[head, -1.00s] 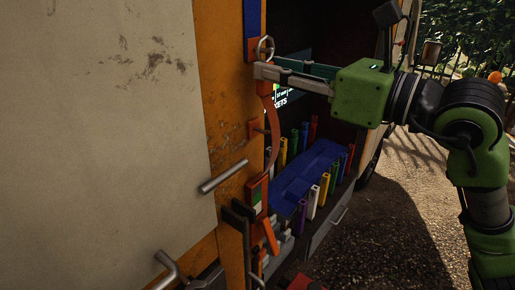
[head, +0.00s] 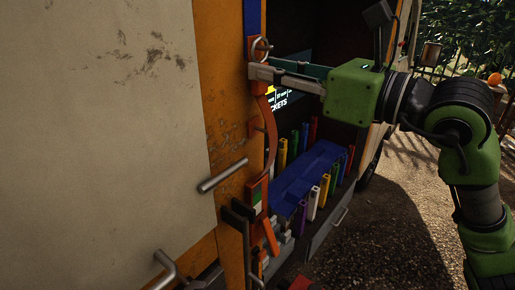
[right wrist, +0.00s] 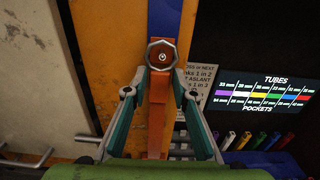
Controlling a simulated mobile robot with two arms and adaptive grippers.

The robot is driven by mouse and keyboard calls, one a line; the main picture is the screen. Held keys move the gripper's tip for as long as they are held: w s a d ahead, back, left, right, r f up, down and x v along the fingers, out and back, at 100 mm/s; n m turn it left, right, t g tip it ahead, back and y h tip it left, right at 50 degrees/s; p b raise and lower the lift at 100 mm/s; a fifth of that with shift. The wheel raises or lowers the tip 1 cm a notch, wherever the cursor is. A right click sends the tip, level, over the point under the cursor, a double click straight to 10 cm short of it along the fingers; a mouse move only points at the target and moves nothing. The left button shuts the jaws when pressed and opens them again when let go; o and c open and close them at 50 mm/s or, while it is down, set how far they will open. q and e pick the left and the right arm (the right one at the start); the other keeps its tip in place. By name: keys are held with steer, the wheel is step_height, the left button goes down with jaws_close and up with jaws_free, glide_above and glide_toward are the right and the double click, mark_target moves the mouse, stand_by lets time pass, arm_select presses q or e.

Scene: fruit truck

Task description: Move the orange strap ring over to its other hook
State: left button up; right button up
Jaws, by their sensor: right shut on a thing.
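The orange strap (head: 271,135) hangs in a curve down the truck's door post, from a metal ring (head: 262,48) at its top to a buckle with green and white parts (head: 257,196). My right gripper (head: 254,74) is shut on the strap end just below the ring. In the right wrist view the fingers (right wrist: 160,85) flank the orange strap (right wrist: 157,130). The ring (right wrist: 161,54) there surrounds a silver hook tip. I cannot tell how far the ring sits over the hook. A lower peg (head: 259,128) sticks out behind the strap. My left gripper is not in view.
A pale door panel (head: 100,130) with a bar handle (head: 223,176) stands at left. A dark bracket (head: 237,211) juts out near the buckle. Behind the strap are a blue tray (head: 305,170), several coloured tubes and a TUBES/POCKETS sign (right wrist: 265,92).

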steer(key=shift+w+a+f+b, duration=0.15)
steer(key=shift+a+f+b, duration=0.05)
steer(key=shift+b, duration=0.15)
stand_by(0.6)
stand_by(0.4)
steer(key=o, duration=1.1)
steer(key=shift+d, duration=0.1)
